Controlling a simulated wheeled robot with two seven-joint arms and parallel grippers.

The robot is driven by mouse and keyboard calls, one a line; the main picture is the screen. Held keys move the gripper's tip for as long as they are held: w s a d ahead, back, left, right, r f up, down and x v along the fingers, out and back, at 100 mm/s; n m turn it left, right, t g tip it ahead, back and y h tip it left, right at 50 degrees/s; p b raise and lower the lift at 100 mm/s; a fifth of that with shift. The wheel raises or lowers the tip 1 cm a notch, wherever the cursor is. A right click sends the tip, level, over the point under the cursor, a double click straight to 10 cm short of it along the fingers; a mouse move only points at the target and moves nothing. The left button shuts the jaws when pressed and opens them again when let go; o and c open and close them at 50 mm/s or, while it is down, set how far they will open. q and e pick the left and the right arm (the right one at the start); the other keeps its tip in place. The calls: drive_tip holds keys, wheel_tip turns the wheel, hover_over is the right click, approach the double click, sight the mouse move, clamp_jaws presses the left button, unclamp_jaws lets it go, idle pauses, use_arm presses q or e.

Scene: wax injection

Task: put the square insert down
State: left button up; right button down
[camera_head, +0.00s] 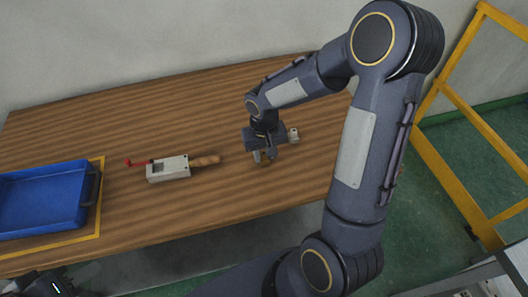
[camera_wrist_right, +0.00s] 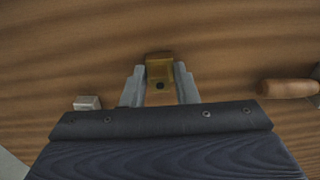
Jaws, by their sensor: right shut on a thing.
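The square insert (camera_wrist_right: 160,70) is a small brass-coloured block with a dark hole in its face. In the right wrist view it sits between the two grey fingers of my right gripper (camera_wrist_right: 160,85), which is shut on it. In the head view the right gripper (camera_head: 264,157) is low over the right half of the table, and the insert is mostly hidden there. I cannot tell whether the insert touches the table. My left gripper (camera_head: 48,285) is partly in view at the bottom left corner, and its fingers are not clear.
A small light block (camera_head: 293,135) is close beside that gripper. A blue tray (camera_head: 42,200) stands at the table's left. The back of the wooden table (camera_head: 150,115) is clear.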

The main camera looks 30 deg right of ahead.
sight(264, 153)
drive_tip(key=shift+f, duration=0.2)
drive_tip(key=c, duration=1.1)
unclamp_jaws()
drive_tip(key=shift+r, duration=0.15)
wheel_tip(264, 153, up, 12)
drive_tip(key=shift+s+a+r+n+t+y, duration=0.15)
drive_tip(key=shift+s+a+r+t+y, duration=0.7)
drive_tip(key=shift+s, duration=2)
drive_tip(key=shift+s+a+r+n+t+y, duration=0.2)
drive_tip(key=shift+s+a+r+t+y, duration=0.55)
drive_tip(key=shift+s, duration=2.05)
drive_tip(key=shift+s+a+r+n+t+y, duration=0.15)
drive_tip(key=shift+s+a+r+t+y, duration=0.3)
drive_tip(key=shift+s+t, duration=1.6)
drive_tip(key=shift+s+f+g, duration=0.1)
drive_tip(key=shift+s+g, duration=0.7)
drive_tip(key=shift+g, duration=0.05)
drive_tip(key=shift+c, duration=0.3)
